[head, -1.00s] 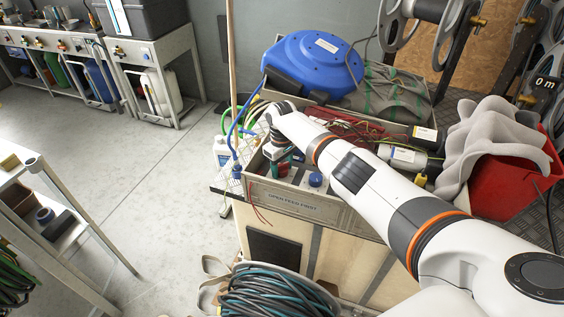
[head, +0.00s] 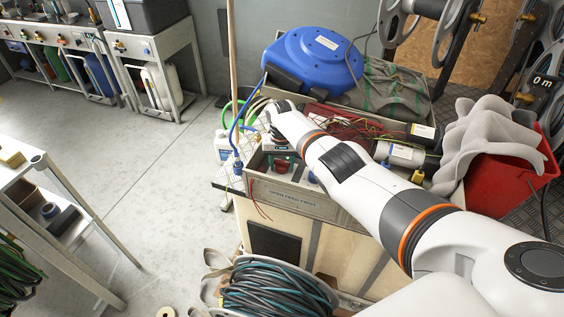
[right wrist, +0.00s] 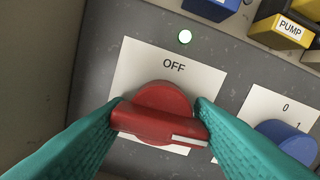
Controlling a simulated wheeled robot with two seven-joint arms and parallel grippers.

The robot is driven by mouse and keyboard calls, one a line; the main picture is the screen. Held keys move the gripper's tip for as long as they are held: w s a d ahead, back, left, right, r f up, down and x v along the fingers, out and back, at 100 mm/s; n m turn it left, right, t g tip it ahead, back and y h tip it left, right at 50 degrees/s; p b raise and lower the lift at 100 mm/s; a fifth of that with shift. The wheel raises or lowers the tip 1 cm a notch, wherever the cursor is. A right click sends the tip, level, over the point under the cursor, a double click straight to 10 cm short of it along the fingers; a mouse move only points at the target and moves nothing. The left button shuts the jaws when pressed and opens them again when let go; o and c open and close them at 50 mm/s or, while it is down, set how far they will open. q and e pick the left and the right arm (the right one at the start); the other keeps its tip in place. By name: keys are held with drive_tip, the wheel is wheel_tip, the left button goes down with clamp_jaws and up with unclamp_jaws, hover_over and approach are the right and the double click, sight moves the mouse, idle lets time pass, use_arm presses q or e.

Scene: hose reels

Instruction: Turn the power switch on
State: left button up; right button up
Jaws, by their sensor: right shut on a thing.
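In the right wrist view a red rotary knob (right wrist: 158,122) sits on a white plate (right wrist: 132,70) marked "OFF". A white line on the knob's bar points to the right and slightly down. No "power" label shows. In the head view my right gripper (head: 281,166) points down at the grey box on the bench. My left gripper is not in view.
A blue knob (right wrist: 285,140) marked 0 and 1 is close to the right finger. A block labelled "PUMP" (right wrist: 289,29) is at the upper right. A blue hose reel (head: 313,62) stands behind the box (head: 297,199), with wires and cylinders beside my arm.

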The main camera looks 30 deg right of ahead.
sight(282, 161)
drive_tip(key=shift+w+r+m, duration=0.1)
drive_tip(key=shift+w+m, duration=0.05)
drive_tip(key=shift+m, duration=0.35)
drive_tip(key=o, duration=0.7)
drive_tip(key=shift+r, duration=0.2)
wheel_tip(282, 161, up, 4)
drive_tip(key=p, duration=0.2)
drive_tip(key=shift+r+p, duration=0.15)
drive_tip(key=shift+p, duration=0.25)
drive_tip(key=shift+r, duration=3.65)
